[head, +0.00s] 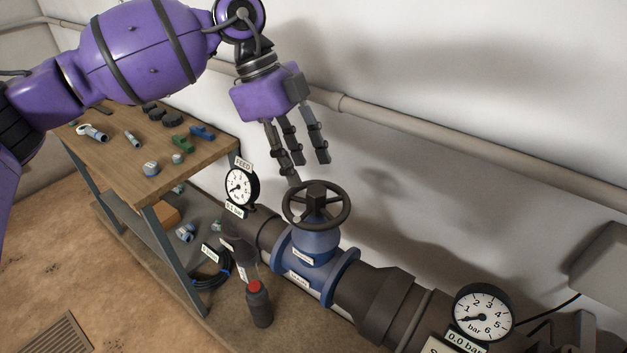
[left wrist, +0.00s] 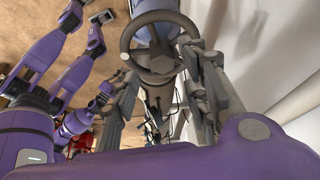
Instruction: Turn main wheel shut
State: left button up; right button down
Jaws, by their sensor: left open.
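The main wheel (head: 316,189) is a dark spoked handwheel on top of a blue valve body (head: 317,243) in the pipe. My left gripper (head: 304,168) is above and just behind the wheel, fingers pointing down, open and empty. One fingertip overlaps the wheel's far rim in the head view; I cannot tell whether it touches. In the left wrist view the wheel (left wrist: 160,62) lies between and beyond the spread fingers of my left gripper (left wrist: 166,72). Purple parts of my other arm show at the left of that view; its jaw state is unclear.
A feed gauge (head: 241,187) stands left of the valve, and another gauge (head: 483,314) reading 0.0 bar stands right. A wooden bench (head: 130,170) with small fittings is at left. A wall pipe (head: 420,128) runs behind.

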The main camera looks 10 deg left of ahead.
aim_at(313, 191)
pick_arm(q)
jog(key=shift+s+d+f, duration=0.35)
jog(key=shift+f, duration=0.3)
jog(key=shift+s+d+f, duration=0.3)
jog(key=shift+f, duration=0.3)
jog(key=shift+w+d+f, duration=0.2)
jog(key=shift+f, duration=0.35)
jog(key=shift+w+d+f, duration=0.15)
jog(key=shift+d+f, duration=0.05)
jog(key=shift+f, duration=0.5)
jog(key=shift+s+d, duration=0.1)
jog(key=shift+s, duration=0.05)
jog(key=shift+f, duration=0.1)
jog(key=c, duration=1)
jog(key=shift+m, duration=0.3)
pick_arm(e)
jog(key=s, duration=0.2)
jog(key=shift+s+d+f, duration=0.3)
